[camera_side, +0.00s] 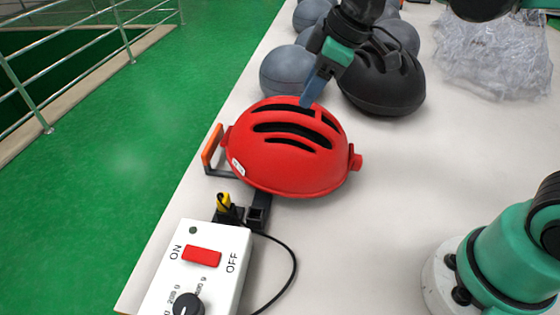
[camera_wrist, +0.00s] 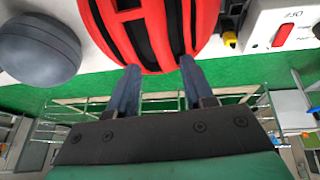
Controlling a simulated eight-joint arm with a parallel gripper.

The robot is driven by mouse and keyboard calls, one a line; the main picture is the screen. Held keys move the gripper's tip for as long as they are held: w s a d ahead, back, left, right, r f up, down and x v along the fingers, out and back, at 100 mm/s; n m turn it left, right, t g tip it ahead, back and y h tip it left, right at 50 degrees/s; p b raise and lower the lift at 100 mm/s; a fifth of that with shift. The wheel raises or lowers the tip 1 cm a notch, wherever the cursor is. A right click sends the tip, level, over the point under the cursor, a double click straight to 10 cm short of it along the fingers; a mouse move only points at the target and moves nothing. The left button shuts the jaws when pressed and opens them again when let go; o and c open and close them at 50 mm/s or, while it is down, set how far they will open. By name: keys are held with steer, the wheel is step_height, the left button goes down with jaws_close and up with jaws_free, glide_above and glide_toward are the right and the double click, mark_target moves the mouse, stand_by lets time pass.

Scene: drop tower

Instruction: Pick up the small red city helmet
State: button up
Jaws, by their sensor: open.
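The red helmet (camera_side: 289,149) has long black vent slots and rests on a dark stand with an orange part at the table's left side. In the wrist view the helmet (camera_wrist: 148,38) fills the top centre. My gripper (camera_side: 306,104) is at the helmet's far upper edge in the side view. Its two blue-grey fingers (camera_wrist: 157,82) are spread apart, with the helmet's edge between or just beyond their tips. I cannot tell whether they touch it.
A black helmet (camera_side: 384,84) and several grey balls (camera_side: 287,71) sit behind. A white control box (camera_side: 204,262) with a red switch and a cable stands in front. Clear plastic wrap (camera_side: 492,55) lies at the back right. The table (camera_side: 430,150) is clear to the right.

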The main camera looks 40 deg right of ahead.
mark_target(288, 116)
steer(key=shift+w+a+n, duration=0.25)
steer(key=shift+w+n, duration=0.05)
steer(key=shift+n, duration=0.1)
steer(key=shift+w+a+f, duration=0.1)
steer(key=shift+w+f, duration=0.05)
steer(key=shift+f, duration=0.05)
steer(key=shift+x, duration=2.5)
jaws_close()
